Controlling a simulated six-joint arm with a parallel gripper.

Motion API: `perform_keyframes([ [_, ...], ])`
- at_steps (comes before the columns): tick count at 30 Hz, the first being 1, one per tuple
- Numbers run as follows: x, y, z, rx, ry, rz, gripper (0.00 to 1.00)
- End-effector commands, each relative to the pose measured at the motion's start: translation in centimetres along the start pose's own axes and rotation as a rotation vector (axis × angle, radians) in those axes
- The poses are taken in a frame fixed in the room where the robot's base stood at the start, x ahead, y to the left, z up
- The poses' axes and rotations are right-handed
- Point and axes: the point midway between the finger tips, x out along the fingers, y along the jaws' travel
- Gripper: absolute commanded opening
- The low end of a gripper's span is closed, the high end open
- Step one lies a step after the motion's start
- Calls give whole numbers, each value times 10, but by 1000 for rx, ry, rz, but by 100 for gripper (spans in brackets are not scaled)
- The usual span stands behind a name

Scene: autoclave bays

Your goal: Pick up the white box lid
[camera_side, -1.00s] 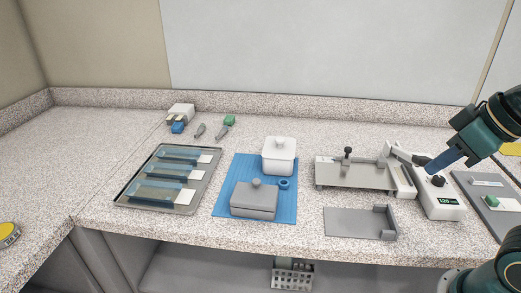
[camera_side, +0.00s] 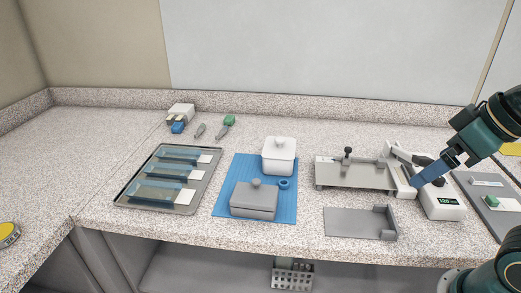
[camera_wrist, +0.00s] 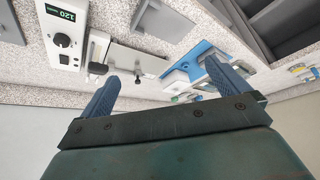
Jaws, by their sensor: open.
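The white box lid (camera_side: 281,142), with a small knob on top, sits on the white box (camera_side: 277,166) at the back of the blue mat (camera_side: 232,175) in the side view. My gripper (camera_side: 415,183) is well to the right of it, beside the white device with the display. In the wrist view my gripper (camera_wrist: 166,84) shows two blue fingers wide apart, with nothing held between them. The blue mat is partly visible there beyond the right finger; I cannot make out the lid clearly in that view.
A grey lidded box (camera_side: 254,198) and a blue ring (camera_side: 284,184) share the mat. A metal tray of pouches (camera_side: 124,197) lies left. A grey fixture (camera_side: 345,176) stands between the mat and my gripper, with a grey bracket plate (camera_side: 355,222) in front.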

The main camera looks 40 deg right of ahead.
Motion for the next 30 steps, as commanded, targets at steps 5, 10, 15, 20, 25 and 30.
perform_keyframes([
  [5,0,0,-1,2,-1,0,100],
  [10,-3,0,-11,18,-13,0,100],
  [15,-8,-1,-37,62,-40,0,100],
  [20,-12,-1,-72,123,-78,3,100],
  [25,-11,-2,-112,194,-122,9,100],
  [30,-4,-3,-151,264,-164,19,100],
])
